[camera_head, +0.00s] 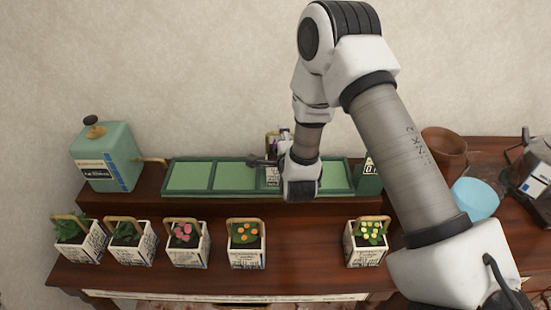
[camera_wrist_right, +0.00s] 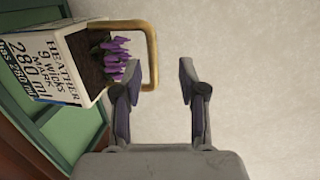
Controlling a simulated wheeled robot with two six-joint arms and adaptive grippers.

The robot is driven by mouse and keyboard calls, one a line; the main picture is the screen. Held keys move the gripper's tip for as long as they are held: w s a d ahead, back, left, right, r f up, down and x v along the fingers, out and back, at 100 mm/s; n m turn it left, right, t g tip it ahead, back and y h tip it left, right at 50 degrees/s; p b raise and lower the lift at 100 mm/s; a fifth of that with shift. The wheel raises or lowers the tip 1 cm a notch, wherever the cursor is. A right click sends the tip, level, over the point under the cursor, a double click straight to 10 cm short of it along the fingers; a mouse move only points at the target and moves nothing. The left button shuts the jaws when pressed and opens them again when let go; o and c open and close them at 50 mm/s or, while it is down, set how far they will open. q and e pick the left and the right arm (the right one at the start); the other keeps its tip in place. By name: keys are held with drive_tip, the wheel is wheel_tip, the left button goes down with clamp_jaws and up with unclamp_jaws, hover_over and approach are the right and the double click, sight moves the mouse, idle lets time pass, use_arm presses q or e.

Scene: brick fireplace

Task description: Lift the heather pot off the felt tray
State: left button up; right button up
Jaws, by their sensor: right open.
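The heather pot is a white printed box with purple flowers and a tan handle. In the right wrist view the heather pot (camera_wrist_right: 68,62) is at upper left. In the head view it is mostly hidden behind my right wrist. It stands in the green felt tray (camera_head: 190,177), which also shows in the wrist view (camera_wrist_right: 72,128). My right gripper (camera_head: 256,160) is open. In the wrist view its fingertips (camera_wrist_right: 158,72) appear on either side of the handle's outer bar, with a gap to the right finger. My left gripper is not in view.
Several white plant pots (camera_head: 187,246) with handles line the lower shelf in front. A green canister (camera_head: 106,158) stands left of the tray. A small dark green box (camera_head: 368,182) is at its right end. A brown pot (camera_head: 443,155) and blue bowl (camera_head: 475,199) are farther right.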

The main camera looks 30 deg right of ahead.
drive_tip(key=x, duration=0.2)
drive_tip(key=f+p+x, duration=0.1)
drive_tip(key=x, duration=0.2)
drive_tip(key=shift+s+d, duration=0.15)
drive_tip(key=shift+s, duration=0.05)
drive_tip(key=shift+s+r, duration=0.1)
drive_tip(key=shift+s, duration=0.05)
drive_tip(key=shift+s+r, duration=0.1)
drive_tip(key=shift+s, duration=0.05)
drive_tip(key=c, duration=0.3)
clamp_jaws()
drive_tip(key=shift+r, duration=0.1)
